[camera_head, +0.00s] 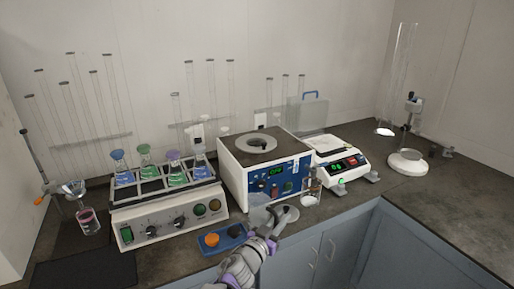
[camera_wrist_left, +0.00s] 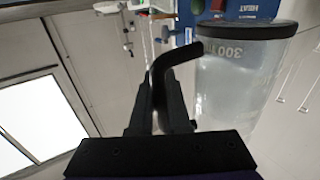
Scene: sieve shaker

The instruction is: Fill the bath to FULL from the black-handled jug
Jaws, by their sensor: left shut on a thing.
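The jug is a clear vessel (camera_wrist_left: 240,80) with a black rim, a 300 mark and a black handle (camera_wrist_left: 170,60). Clear contents seem to show inside, but their level is hard to tell. My left gripper (camera_wrist_left: 160,112) is shut on the black handle. In the head view my left gripper (camera_head: 271,242) is low in front of the bath, and the jug (camera_head: 258,214) shows faintly just beyond it. The bath (camera_head: 233,180) is a white box with a blue front panel, a green display and a round top opening (camera_head: 262,142). Its water level cannot be read. My right gripper is out of view.
A rack unit (camera_head: 128,235) with several coloured flasks stands left of the bath. A white balance (camera_head: 340,172) stands to the right. A blue tray (camera_head: 222,240) with orange and black items lies in front. The counter at the right has free room.

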